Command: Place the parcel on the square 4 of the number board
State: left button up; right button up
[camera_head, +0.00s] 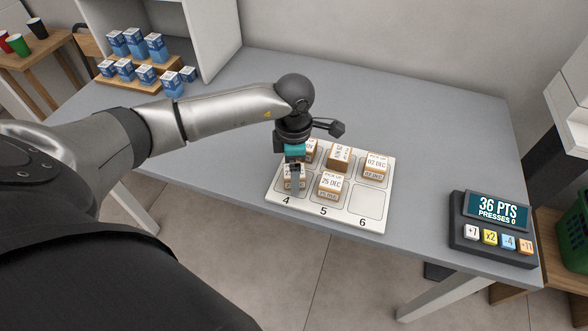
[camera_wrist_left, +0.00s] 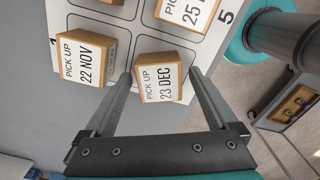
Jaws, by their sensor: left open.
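The number board (camera_head: 279,192) is a white panel on the grey table, with printed squares. A parcel labelled "PICK UP 23 DEC" (camera_wrist_left: 160,82) sits on square 4, partly hidden in the head view. My left gripper (camera_head: 295,189) points down over it, open. In the left wrist view its fingers (camera_wrist_left: 161,74) are on either side of this parcel, with a gap visible at the right finger. A "25 DEC" parcel (camera_head: 331,184) stands on square 5. A "22 NOV" parcel (camera_wrist_left: 86,62) stands beside, on square 1. My right gripper is not in view.
Parcels also stand in the back row, among them a "02 DEC" one (camera_head: 376,164). Square 6 (camera_head: 366,202) is empty. A points display with buttons (camera_head: 494,224) stands at the right. Blue-white boxes (camera_head: 146,75) stand on a wooden rack. The table's back right is clear.

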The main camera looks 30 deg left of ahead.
pick_arm(q)
notch_tip(320, 180, up, 12)
jog(key=p, duration=0.1)
dwell(0.6)
